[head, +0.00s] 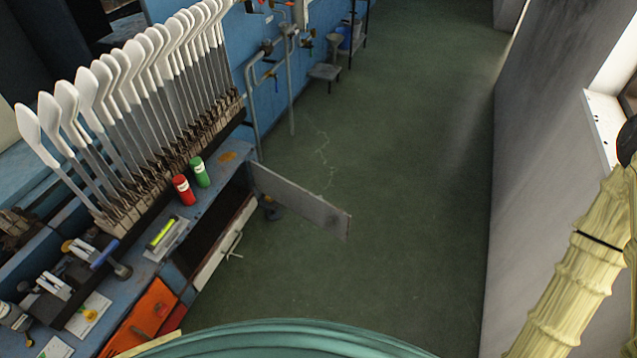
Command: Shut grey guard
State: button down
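A flat grey guard panel (305,202) stands swung open. Its near edge meets the front of the blue machine bench (215,185), and its free end points right into the aisle. A dark opening shows in the bench front beside it. My arm, in a pale yellow sleeve, shows at the right edge, well to the right of the guard. My gripper is not in view.
A row of white sock boards (140,75) stands on the bench behind red (183,190) and green (200,171) cylinders. A whitish panel with a handle (225,245) and an orange panel (145,318) are lower on the front. The green floor (400,180) is clear.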

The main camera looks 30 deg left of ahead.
aim_at(313, 208)
jog(key=i, duration=2.9)
jog(key=u, duration=3.2)
